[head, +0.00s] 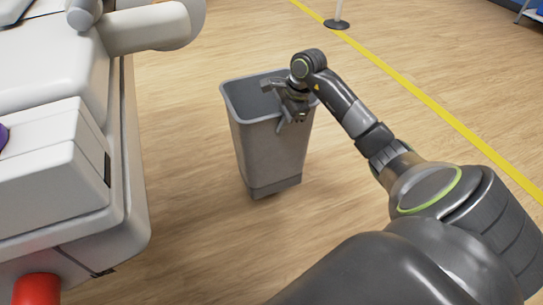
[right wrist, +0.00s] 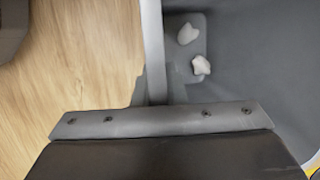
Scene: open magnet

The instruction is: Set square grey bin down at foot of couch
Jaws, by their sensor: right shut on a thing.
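The square grey bin (head: 268,150) is upright in the middle of the head view, to the right of the white couch (head: 120,215). My right gripper (head: 293,112) is shut on the bin's rim at its near right side. In the right wrist view the bin's rim (right wrist: 153,50) runs up from the gripper, with the inside of the bin to its right. Two crumpled white scraps (right wrist: 200,65) lie at the bottom of the bin. I cannot tell whether the bin's base touches the floor. My left gripper does not show.
Wooden floor (head: 190,230) is clear around the bin. A yellow line (head: 430,105) crosses the floor on the right. A post with a dark round base (head: 337,24) stands at the back. A red cylinder (head: 37,289) is at the lower left, by the couch.

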